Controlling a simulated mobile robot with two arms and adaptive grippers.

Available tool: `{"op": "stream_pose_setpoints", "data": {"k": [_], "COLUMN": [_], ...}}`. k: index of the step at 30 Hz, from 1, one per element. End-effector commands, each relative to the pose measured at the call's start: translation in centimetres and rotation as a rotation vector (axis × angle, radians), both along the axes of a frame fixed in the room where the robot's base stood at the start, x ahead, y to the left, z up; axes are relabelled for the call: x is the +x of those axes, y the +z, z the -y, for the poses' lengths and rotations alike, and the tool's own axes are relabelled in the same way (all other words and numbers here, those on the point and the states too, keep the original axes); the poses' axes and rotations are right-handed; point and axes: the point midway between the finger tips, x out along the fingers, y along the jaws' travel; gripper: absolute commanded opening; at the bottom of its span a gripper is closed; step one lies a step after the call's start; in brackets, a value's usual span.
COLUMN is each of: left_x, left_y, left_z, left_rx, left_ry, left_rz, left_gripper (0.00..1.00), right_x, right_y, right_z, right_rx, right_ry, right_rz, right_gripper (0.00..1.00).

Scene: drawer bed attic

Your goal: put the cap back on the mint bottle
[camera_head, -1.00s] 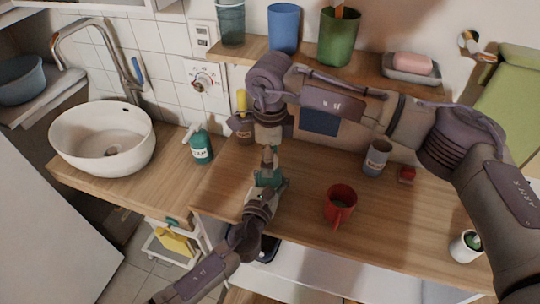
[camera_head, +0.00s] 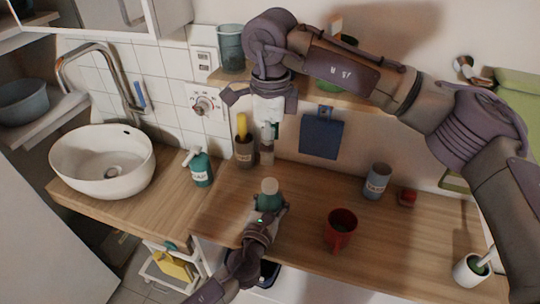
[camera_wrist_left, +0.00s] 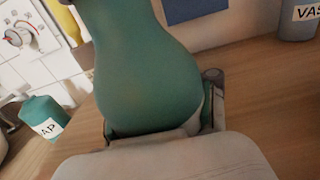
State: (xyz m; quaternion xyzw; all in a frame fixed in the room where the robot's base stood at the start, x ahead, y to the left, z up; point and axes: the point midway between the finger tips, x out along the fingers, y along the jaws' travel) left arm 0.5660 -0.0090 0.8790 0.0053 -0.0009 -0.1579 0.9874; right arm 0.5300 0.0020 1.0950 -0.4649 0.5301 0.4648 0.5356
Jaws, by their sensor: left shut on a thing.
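The mint bottle (camera_head: 269,202) is upright in my left gripper (camera_head: 265,216), above the front part of the wooden counter. Its top looks pale beige in the head view; I cannot tell whether that is a cap or a bare neck. In the left wrist view the green bottle body (camera_wrist_left: 150,75) fills the upper middle, with the fingers (camera_wrist_left: 165,125) shut around its lower part. My right gripper (camera_head: 267,125) points down above and behind the bottle, apart from it. Its fingertips are small and blurred against the wall, so any cap in them cannot be made out.
A red mug (camera_head: 340,230) stands right of the bottle. A grey labelled cup (camera_head: 377,181) and a small red object (camera_head: 407,197) are farther right. A teal soap bottle (camera_head: 201,169) stands left, near the white basin (camera_head: 102,160). A brown holder (camera_head: 243,152) stands at the back.

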Motion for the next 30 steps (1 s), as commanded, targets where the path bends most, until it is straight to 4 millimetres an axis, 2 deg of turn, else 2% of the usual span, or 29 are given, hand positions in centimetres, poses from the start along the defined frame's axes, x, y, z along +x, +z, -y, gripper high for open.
{"op": "stream_pose_setpoints", "data": {"k": [10,11,18,30], "left_x": [-0.04,-0.04,-0.03,-0.60], "left_y": [-0.17,-0.17,-0.09,-0.09], "left_z": [-0.03,-0.03,-0.02,-0.20], "left_rx": [0.002,0.002,0.002,0.000], "left_ry": [0.000,0.000,0.000,0.000], "left_rz": [-0.003,-0.003,-0.002,-0.001], "left_gripper": [0.00,0.49,0.87,0.87], "right_x": [-0.03,-0.03,-0.02,-0.02], "right_y": [0.43,0.43,0.41,0.40], "right_z": [-0.01,-0.01,-0.01,0.00], "right_rx": [0.000,0.001,0.001,0.001], "right_ry": [0.001,0.001,0.001,0.000], "right_rz": [-0.001,-0.001,-0.001,-0.001], "right_gripper": [0.68,0.68,0.68,0.68]}}
